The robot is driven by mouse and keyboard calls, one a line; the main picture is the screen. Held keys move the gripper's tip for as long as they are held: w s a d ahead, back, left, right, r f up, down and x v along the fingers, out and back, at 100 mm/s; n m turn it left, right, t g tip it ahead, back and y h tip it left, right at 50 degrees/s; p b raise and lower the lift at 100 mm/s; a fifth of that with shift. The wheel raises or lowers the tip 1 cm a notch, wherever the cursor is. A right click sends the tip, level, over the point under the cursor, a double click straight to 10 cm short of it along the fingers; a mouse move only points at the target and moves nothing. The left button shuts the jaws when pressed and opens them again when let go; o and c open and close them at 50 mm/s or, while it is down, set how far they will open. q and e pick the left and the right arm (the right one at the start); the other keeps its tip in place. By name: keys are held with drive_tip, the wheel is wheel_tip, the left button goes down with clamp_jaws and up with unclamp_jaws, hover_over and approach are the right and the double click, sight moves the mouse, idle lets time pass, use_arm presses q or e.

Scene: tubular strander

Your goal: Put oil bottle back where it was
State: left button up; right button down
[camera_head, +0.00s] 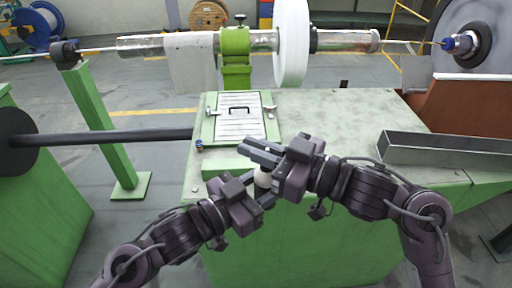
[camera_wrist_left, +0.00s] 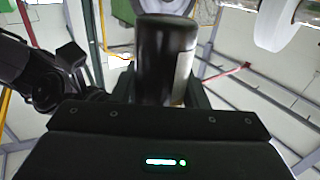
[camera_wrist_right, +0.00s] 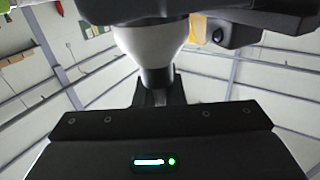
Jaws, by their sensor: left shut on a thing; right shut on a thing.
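The oil bottle shows as a dark cylinder with a pale label strip (camera_wrist_left: 165,60) in the left wrist view. My left gripper (camera_head: 265,192) is shut on it. My right gripper (camera_head: 260,150) is shut on a white tapered piece (camera_wrist_right: 152,45), seen between its fingers in the right wrist view. In the head view a small white rounded part (camera_head: 263,180) shows between the two grippers, at the front edge of the green bench. The grippers hide most of the bottle there, and I cannot tell how the white piece and bottle join.
The green bench top (camera_head: 335,120) is mostly clear. It carries a hatch panel with a handle (camera_head: 238,118), a small blue and brown item (camera_head: 199,145) and a long grey metal trough (camera_head: 430,150). A shaft with a white disc (camera_head: 291,45) runs behind, on a green stand (camera_head: 235,55).

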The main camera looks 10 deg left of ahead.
use_arm(q)
drive_tip(key=o, duration=1.2)
drive_tip(key=shift+c, duration=0.2)
